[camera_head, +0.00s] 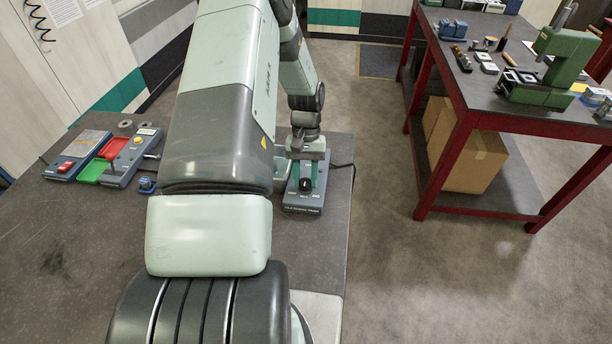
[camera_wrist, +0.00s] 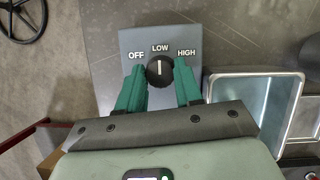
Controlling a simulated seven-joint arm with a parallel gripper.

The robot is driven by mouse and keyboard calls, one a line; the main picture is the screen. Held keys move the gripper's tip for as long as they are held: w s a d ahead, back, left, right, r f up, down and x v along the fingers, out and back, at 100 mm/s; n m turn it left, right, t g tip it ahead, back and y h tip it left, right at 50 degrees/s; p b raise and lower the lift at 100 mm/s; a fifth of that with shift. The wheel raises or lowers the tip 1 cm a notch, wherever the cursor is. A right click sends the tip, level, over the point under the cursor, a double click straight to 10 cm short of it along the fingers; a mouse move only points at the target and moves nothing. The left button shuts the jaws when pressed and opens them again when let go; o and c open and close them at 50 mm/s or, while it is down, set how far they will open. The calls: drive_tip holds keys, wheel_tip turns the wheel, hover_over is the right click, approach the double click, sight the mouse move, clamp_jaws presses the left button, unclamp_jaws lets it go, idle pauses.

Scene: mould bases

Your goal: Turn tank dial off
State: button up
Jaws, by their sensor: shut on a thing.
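The tank dial (camera_wrist: 160,70) is a round black knob on a grey control box (camera_wrist: 130,42) in the wrist view. The box is marked OFF, LOW and HIGH, and the dial's white line points at LOW. My gripper (camera_wrist: 159,76) has its two green fingers on either side of the dial and is shut on it. In the head view the control box (camera_head: 302,208) sits near the right edge of the dark table, with my gripper (camera_head: 305,178) reaching down over it. The dial is small and partly covered there.
A metal basin (camera_wrist: 267,98) lies right beside the box in the wrist view. A grey device with red and green trays (camera_head: 118,150) stands at the table's left. A red-framed workbench (camera_head: 490,95) with tools stands across the floor at right.

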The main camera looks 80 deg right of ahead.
drive_tip(key=n+g, duration=0.1)
drive_tip(key=n, duration=0.1)
drive_tip(key=n+g+h, duration=0.1)
drive_tip(key=n, duration=0.2)
drive_tip(key=shift+w+n, duration=0.15)
drive_tip(key=shift+n, duration=0.15)
drive_tip(key=n+h, duration=0.1)
drive_tip(key=n, duration=0.2)
drive_tip(key=n+g, duration=0.1)
drive_tip(key=n, duration=0.2)
drive_tip(key=shift+w+a+h, duration=0.1)
drive_tip(key=shift+a+h, duration=0.05)
drive_tip(key=shift+h, duration=0.25)
drive_tip(key=shift+n, duration=0.3)
drive_tip(key=o, duration=1)
drive_tip(key=v, duration=1)
drive_tip(key=shift+w+r, duration=0.3)
drive_tip(key=shift+w, duration=0.05)
